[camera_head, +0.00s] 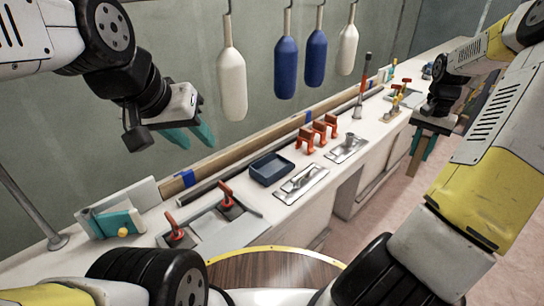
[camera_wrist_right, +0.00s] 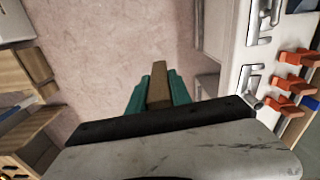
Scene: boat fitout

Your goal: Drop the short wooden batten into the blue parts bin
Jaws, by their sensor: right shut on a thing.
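The short wooden batten (camera_wrist_right: 159,84) is clamped between the teal fingers of my right gripper (camera_wrist_right: 158,92) in the right wrist view. In the head view the batten (camera_head: 413,163) hangs below my right gripper (camera_head: 424,148), over the floor to the right of the counter. The blue parts bin (camera_head: 271,169) sits on the counter near the middle of the head view, well left of the batten, and looks empty. My left gripper (camera_head: 191,136) is open and empty at the upper left, above the counter.
Three orange clamps (camera_head: 318,132) stand behind and right of the bin. A metal plate with a handle (camera_head: 301,184) lies just right of it. White and blue fenders (camera_head: 286,67) hang above the counter. Long wooden strips (camera_head: 222,159) lie along the wall.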

